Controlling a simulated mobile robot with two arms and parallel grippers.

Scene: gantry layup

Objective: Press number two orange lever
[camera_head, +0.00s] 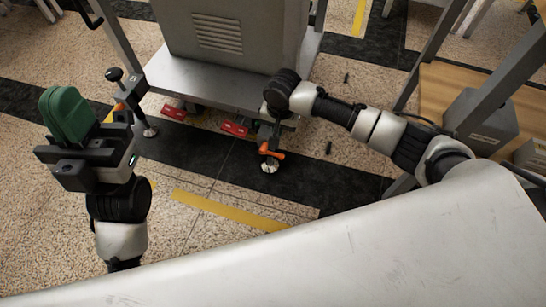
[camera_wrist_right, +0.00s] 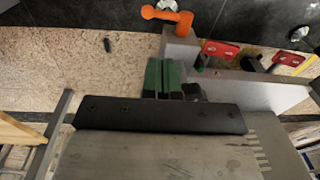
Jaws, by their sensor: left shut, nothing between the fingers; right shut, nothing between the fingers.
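An orange lever (camera_head: 271,152) sits at a caster under the near right corner of the grey cart (camera_head: 205,80); it also shows at the top of the right wrist view (camera_wrist_right: 167,15). Another orange lever (camera_head: 122,107) shows at the cart's left side, partly behind my left arm. No number is readable on either. My right gripper (camera_wrist_right: 164,72) has its green fingers shut and empty, by the cart's edge and apart from the lever in the picture; in the head view its fingers are hidden. My left gripper (camera_head: 65,115) is shut and empty, raised at the left.
Red pedals (camera_head: 234,129) and (camera_head: 173,112) sit low along the cart's front edge; they show in the right wrist view too (camera_wrist_right: 220,48). A wooden-topped bench (camera_head: 440,85) with a grey box (camera_head: 482,122) stands at the right. The floor before the cart is clear, with yellow tape (camera_head: 225,210).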

